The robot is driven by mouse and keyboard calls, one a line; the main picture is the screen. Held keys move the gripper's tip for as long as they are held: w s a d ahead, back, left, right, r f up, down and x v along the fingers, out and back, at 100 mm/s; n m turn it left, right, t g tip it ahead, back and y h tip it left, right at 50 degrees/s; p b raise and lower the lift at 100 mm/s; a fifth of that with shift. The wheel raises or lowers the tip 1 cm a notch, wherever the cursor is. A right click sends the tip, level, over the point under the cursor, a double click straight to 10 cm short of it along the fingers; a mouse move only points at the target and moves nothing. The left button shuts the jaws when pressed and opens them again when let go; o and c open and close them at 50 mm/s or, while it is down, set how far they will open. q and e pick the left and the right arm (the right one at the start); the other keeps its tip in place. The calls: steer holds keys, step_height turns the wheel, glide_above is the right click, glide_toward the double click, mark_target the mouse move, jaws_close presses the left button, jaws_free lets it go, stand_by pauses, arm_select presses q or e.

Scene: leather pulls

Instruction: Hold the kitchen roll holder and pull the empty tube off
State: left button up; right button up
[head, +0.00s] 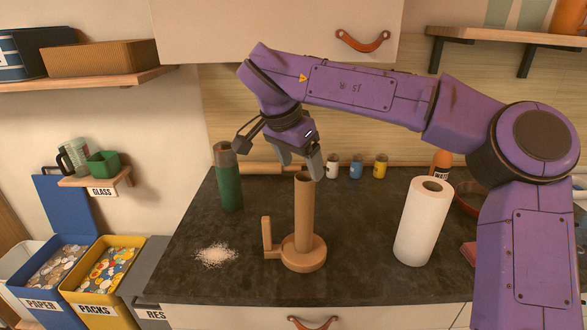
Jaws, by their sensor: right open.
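The wooden kitchen roll holder (296,258) stands upright on the dark worktop. It has a round base and a short upright post (267,236) at its left side. The empty brown cardboard tube (304,215) stands on the base, around the holder's middle. My right gripper (299,165) hangs just above the tube's top, open, with its fingers pointing down. One finger is close to the tube's upper right rim; I cannot tell whether they touch. My left gripper is not in the head view.
A full white paper roll (423,222) stands to the right. A green bottle (228,180) stands at the back left, and white crumbs (215,255) lie left of the holder. Small jars (356,168) line the back. Sorting bins (105,270) stand beyond the worktop's left edge.

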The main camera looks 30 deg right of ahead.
mark_target(306, 191)
steer(key=x, duration=0.2)
steer(key=w+x, duration=0.1)
steer(key=x, duration=0.4)
steer(key=shift+w+a+f, duration=0.2)
steer(key=shift+w+a, duration=0.05)
steer(key=f, duration=0.1)
steer(key=d+f, duration=0.1)
steer(key=shift+s+d+f, duration=0.15)
steer(key=shift+d+f, duration=0.05)
steer(key=shift+f, duration=0.4)
